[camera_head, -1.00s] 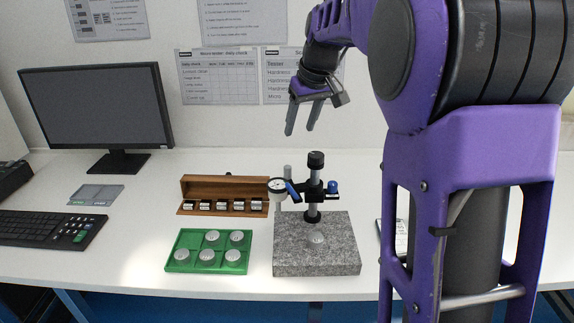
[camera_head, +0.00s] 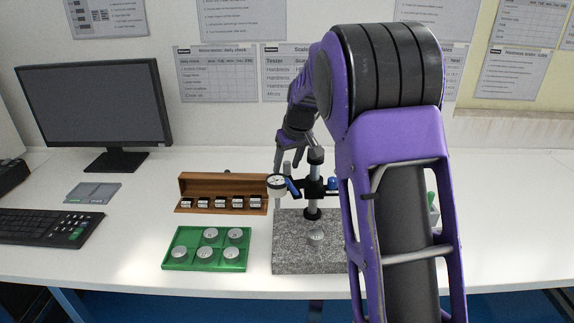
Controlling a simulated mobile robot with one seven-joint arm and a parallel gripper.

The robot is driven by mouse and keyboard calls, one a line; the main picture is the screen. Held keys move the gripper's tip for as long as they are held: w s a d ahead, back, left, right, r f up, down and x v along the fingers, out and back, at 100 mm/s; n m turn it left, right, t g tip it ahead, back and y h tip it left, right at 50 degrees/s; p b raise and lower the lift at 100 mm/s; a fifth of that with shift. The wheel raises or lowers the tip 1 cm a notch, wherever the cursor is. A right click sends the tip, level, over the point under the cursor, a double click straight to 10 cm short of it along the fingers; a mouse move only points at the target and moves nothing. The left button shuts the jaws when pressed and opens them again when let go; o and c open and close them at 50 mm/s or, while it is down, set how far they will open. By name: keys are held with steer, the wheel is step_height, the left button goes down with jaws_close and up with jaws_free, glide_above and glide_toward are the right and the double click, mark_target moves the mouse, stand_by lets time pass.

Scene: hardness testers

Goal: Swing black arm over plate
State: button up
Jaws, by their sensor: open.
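The black arm (camera_head: 299,188) is clamped across the upright post of a small stand and points left. It carries a round white dial gauge (camera_head: 277,184) at its left end and blue knobs. The post rises from the grey speckled stone plate (camera_head: 298,259); the gauge shows near the plate's back left corner. A small round metal disc (camera_head: 316,237) sits on the plate in front of the post. My gripper (camera_head: 288,162) is open and empty, fingers down, just above the gauge and black arm in the picture. My arm hides the plate's right side.
A green tray (camera_head: 206,267) with several metal discs lies left of the plate. A wooden rack (camera_head: 187,208) of small blocks stands behind it. A monitor (camera_head: 97,103) and keyboard (camera_head: 45,227) are at the left. A green-topped item (camera_head: 432,203) shows partly behind my arm.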

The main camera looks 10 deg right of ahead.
jaws_close()
stand_by(0.3)
